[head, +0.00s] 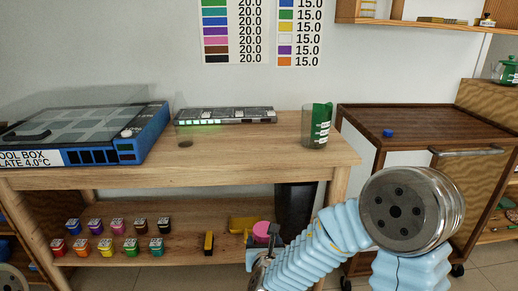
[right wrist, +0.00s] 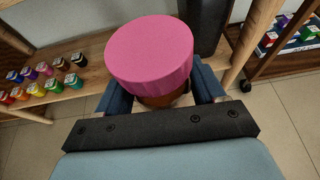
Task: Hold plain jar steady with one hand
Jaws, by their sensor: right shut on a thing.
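A plain amber-brown jar (right wrist: 165,100) with a wide pink lid (right wrist: 150,50) is in the right wrist view. My right gripper (right wrist: 163,92) is shut on the jar's body below the lid, one blue finger on each side. The lid hides most of the jar and the contact. In the head view the pink lid (head: 264,230) shows low in front of the lower shelf, at my right gripper (head: 262,244). The jar's base is hidden. My left gripper is in neither view.
Several small coloured pots (head: 118,226) stand on the lower shelf. A cabinet (head: 400,125) stands at right.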

